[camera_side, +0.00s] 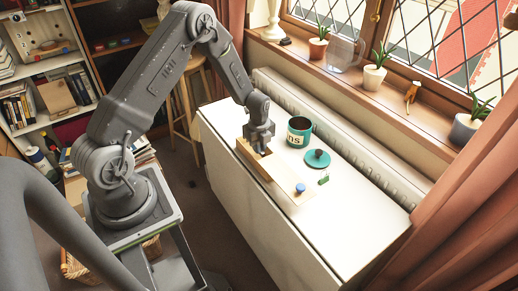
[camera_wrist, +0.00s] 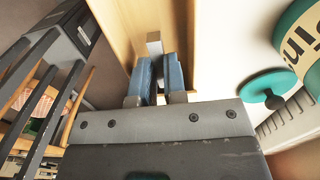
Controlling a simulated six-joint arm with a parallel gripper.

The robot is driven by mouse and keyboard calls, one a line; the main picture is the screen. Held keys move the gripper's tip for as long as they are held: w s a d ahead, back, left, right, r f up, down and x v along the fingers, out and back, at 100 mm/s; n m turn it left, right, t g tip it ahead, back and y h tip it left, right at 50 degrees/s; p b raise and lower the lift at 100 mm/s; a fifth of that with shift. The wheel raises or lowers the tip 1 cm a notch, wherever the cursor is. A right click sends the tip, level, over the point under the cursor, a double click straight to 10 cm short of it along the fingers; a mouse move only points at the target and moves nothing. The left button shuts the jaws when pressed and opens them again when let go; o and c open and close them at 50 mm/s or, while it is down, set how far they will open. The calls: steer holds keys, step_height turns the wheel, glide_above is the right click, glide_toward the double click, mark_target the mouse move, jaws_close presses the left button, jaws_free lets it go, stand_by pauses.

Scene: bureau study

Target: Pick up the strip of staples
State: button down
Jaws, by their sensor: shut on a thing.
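The strip of staples (camera_wrist: 154,44) shows in the wrist view as a small silvery-grey bar between my fingertips. My gripper (camera_wrist: 160,75) is shut on it, with one blue-padded finger on each side. Its far end sticks out past the fingertips; the rest is hidden between the fingers. In the side view my gripper (camera_side: 260,149) points down into the back end of a long wooden tray (camera_side: 283,178) on the white table, and the strip cannot be made out there. Whether the strip touches the tray's floor I cannot tell.
A teal tin (camera_side: 299,133) with lettering stands right of the tray, its round teal lid (camera_side: 317,159) lying nearby. A small blue thing (camera_side: 300,188) is at the tray's near end; a small green thing (camera_side: 324,180) lies beside it. The table's near part (camera_side: 345,235) is clear.

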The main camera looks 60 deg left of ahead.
steer(key=shift+r, duration=1.6)
steer(key=shift+w, duration=0.1)
